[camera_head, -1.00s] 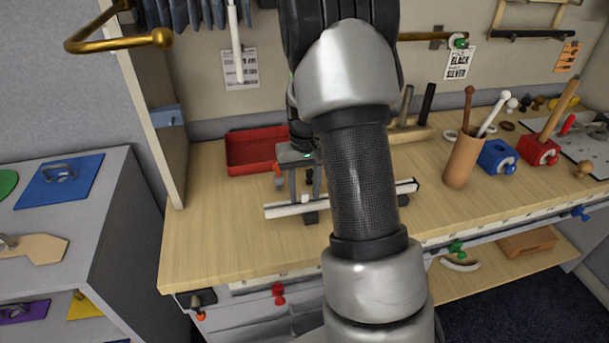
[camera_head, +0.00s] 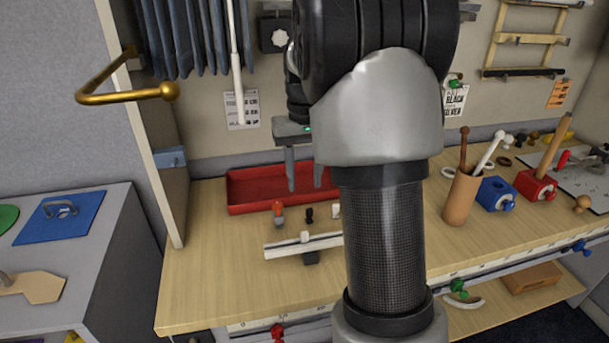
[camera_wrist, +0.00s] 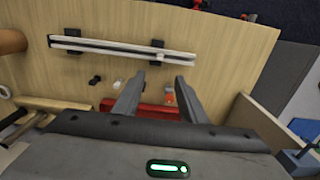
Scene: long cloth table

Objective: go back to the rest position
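My gripper (camera_head: 305,176) is raised above the bench, in front of the red tray (camera_head: 262,207). Its two fingers are apart with nothing between them. In the wrist view my gripper (camera_wrist: 156,98) also shows open and empty above the wooden bench top. A white rail (camera_head: 290,247) on dark feet lies on the bench below and in front of it; the rail (camera_wrist: 120,48) shows whole in the wrist view. My arm hides the rail's right part in the head view.
A brown cup (camera_head: 462,198) with sticks, a blue block (camera_head: 495,193) and a red block (camera_head: 535,186) stand to the right. A brass hook (camera_head: 125,95) juts out at upper left. The bench's front left is clear.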

